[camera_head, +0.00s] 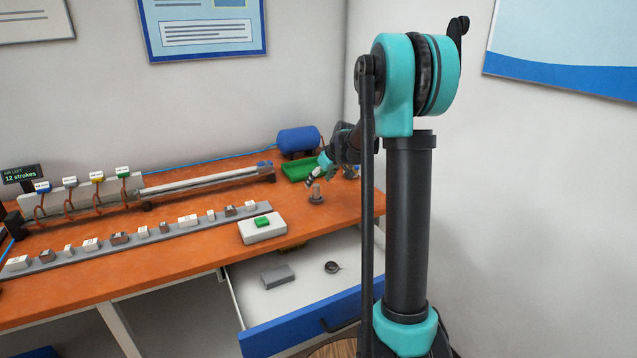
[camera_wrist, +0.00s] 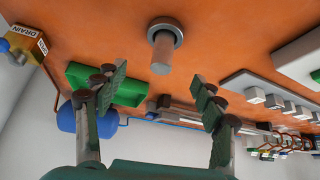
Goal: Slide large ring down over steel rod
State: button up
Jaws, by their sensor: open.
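The steel rod (camera_head: 317,189) stands upright on the orange bench near its right end. In the wrist view the rod (camera_wrist: 161,56) points toward the camera, with a grey round collar (camera_wrist: 178,32) around its foot; I cannot tell whether this is its base or a ring. A dark ring (camera_head: 332,267) lies in the open drawer; its size against other rings is unclear. My gripper (camera_wrist: 158,74) is open and empty, its fingers spread on either side just short of the rod. In the head view my gripper (camera_head: 319,172) is small, just above and beside the rod.
A green tray (camera_head: 298,170) and blue tank (camera_head: 298,140) stand behind the rod. A white box with a green button (camera_head: 263,229) is at the front edge. The open drawer (camera_head: 300,297) holds a grey block (camera_head: 277,276). A rail of small blocks (camera_head: 150,235) runs left.

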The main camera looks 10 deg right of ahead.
jog(key=v, duration=1.1)
jog(key=s+f+m+h, duration=0.1)
jog(key=s+f+m, duration=0.1)
jog(key=s+f, duration=0.4)
jog(key=s+f+m+g+h, duration=0.1)
jog(key=s+f, duration=0.5)
jog(key=s, duration=1.1)
jog(key=s+f+m+h, duration=0.1)
jog(key=s+f, duration=0.5)
jog(key=s, duration=0.6)
jog(key=shift+d+f+m+g, duration=0.2)
jog(key=shift+m+g, duration=0.1)
jog(key=shift+m, duration=0.6)
jog(key=shift+w+a, duration=0.1)
